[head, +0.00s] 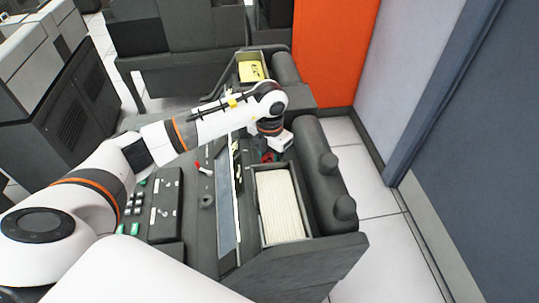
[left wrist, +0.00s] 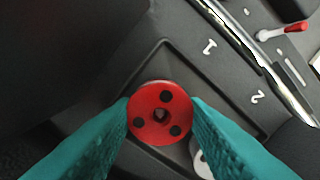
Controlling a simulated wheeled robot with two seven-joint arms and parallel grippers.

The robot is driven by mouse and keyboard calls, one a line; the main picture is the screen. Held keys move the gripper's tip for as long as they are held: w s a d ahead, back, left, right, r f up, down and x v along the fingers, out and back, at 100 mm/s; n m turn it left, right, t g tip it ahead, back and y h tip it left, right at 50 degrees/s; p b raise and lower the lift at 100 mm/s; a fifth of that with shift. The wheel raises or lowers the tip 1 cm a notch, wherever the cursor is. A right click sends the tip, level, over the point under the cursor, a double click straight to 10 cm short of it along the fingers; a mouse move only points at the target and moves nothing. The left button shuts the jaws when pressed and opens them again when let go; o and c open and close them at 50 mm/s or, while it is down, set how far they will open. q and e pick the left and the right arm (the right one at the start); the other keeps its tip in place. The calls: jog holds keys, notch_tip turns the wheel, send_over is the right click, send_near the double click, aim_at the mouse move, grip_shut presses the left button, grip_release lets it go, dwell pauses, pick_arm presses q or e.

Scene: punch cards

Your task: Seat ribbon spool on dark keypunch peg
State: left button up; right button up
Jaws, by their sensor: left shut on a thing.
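The ribbon spool is a red disc with three black dots and a dark centre hole (left wrist: 161,97). In the left wrist view it sits between the teal fingers of my left gripper (left wrist: 161,108), which is shut on it. The spool is over a dark recess in the keypunch top (left wrist: 120,110); I cannot tell whether it touches the surface. No peg shows clearly; the spool may hide it. In the head view my left gripper (head: 270,153) is over the dark keypunch (head: 203,235), behind the card tray, and its wrist hides most of the spool. My right gripper is not in view.
A tray of pale cards (head: 280,205) stands in front of the gripper, with a dark roller (head: 315,145) to its right. A keypad (head: 167,205) and a red-tipped lever (head: 203,168) lie left. A pale round part (left wrist: 201,160) is close to the right finger.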

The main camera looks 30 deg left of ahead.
pick_arm(q)
jog(key=shift+f, duration=0.1)
dwell(0.3)
dwell(0.3)
jog(key=o, duration=1)
jog(key=shift+o, duration=0.2)
jog(key=shift+a, duration=0.1)
jog(key=shift+s+f, duration=0.1)
jog(key=shift+c, duration=0.7)
jog(key=shift+o, duration=0.4)
jog(key=shift+d, duration=0.2)
